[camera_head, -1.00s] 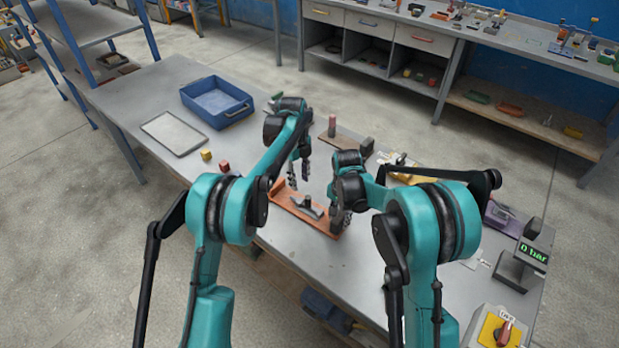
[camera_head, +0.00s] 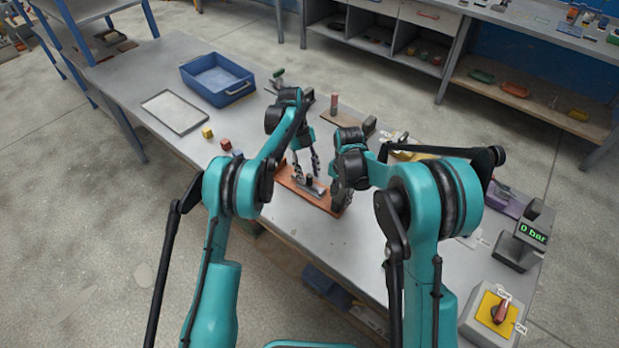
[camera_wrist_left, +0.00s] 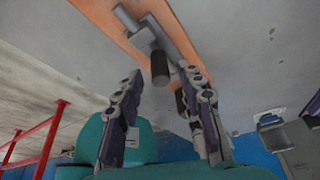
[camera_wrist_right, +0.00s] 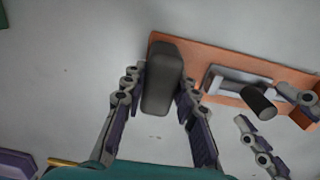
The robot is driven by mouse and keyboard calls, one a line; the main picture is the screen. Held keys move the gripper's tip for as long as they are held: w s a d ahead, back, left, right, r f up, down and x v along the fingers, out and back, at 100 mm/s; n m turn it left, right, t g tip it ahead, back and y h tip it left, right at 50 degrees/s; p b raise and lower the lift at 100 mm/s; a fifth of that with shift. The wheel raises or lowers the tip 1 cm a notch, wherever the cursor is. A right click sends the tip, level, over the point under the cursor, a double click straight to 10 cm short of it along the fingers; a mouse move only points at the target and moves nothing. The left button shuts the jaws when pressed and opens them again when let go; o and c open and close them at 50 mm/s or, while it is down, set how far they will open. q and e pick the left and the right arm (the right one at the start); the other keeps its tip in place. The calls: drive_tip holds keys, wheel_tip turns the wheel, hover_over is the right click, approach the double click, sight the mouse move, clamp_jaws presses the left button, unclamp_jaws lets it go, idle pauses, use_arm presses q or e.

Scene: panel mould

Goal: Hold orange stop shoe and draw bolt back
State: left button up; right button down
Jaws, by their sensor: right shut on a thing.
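The orange stop shoe (camera_head: 287,180) lies on the table as a long plate, with a dark grey block (camera_wrist_right: 163,78) upright at one end. A grey bolt with a dark cylindrical knob (camera_wrist_left: 160,68) sits along its middle; the knob also shows in the right wrist view (camera_wrist_right: 258,98). My right gripper (camera_wrist_right: 158,88) is shut on the grey block, one finger on each side. My left gripper (camera_head: 307,173) is open above the bolt. In the left wrist view its fingers (camera_wrist_left: 165,92) are spread, with the knob beyond and between them, apparently untouched.
A blue bin (camera_head: 218,84) and a pale tray (camera_head: 173,112) stand at the far left of the table. Small cubes (camera_head: 207,132) lie near its left edge. A pressure display (camera_head: 525,237) and a switch box (camera_head: 490,315) stand at right. My two grippers are close together.

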sight(321, 193)
use_arm(q)
drive_tip(key=shift+x, duration=1.2)
drive_tip(key=shift+w, duration=0.1)
clamp_jaws()
drive_tip(key=shift+s+d, duration=0.5)
drive_tip(key=shift+d, duration=0.25)
drive_tip(key=shift+s+d, duration=0.5)
drive_tip(key=shift+d, duration=0.25)
unclamp_jaws()
